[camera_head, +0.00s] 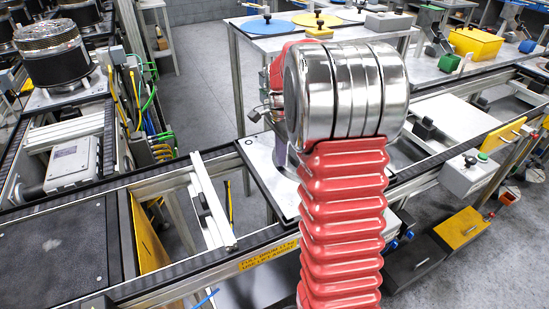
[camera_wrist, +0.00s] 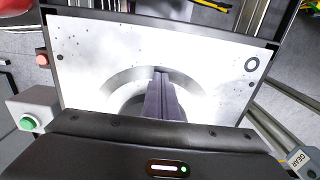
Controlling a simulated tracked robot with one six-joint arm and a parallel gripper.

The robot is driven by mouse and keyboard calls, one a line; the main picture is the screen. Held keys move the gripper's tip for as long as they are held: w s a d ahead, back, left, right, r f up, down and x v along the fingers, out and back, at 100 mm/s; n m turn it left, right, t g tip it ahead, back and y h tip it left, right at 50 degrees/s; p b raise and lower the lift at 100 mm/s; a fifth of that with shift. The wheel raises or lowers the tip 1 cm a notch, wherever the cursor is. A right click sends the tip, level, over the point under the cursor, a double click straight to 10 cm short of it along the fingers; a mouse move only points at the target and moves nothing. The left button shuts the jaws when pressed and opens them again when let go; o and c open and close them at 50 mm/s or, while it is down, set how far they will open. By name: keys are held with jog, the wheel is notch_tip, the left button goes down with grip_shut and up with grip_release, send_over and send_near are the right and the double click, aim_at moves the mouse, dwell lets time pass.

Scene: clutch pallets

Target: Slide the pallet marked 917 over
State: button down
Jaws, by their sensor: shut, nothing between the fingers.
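A pale metal pallet plate (camera_head: 262,160) lies on the conveyor frame under my arm in the head view. No number 917 is readable on it or elsewhere. In the wrist view a plate (camera_wrist: 92,50) with a round recess, small holes and a dark ring mark fills the middle. My gripper (camera_wrist: 161,72) shows there as grey-purple fingers shut together, with nothing between them, over the round recess. I cannot tell whether the fingertips touch the plate. In the head view my gripper (camera_head: 280,152) is mostly hidden behind my red and chrome arm.
A grey control box with a green button (camera_head: 468,176) stands right of the plate. A white bar (camera_head: 212,200) crosses the conveyor at left. A dark flat panel (camera_head: 62,245) lies at lower left. A table (camera_head: 270,40) with coloured discs stands behind.

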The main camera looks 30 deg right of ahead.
jog(key=shift+a, duration=0.65)
jog(key=a, duration=0.1)
jog(key=a+r, duration=0.1)
jog(key=shift+w+a, duration=0.3)
jog(key=shift+w, duration=0.1)
notch_tip(320, 180, up, 9)
jog(key=shift+s+f, duration=0.1)
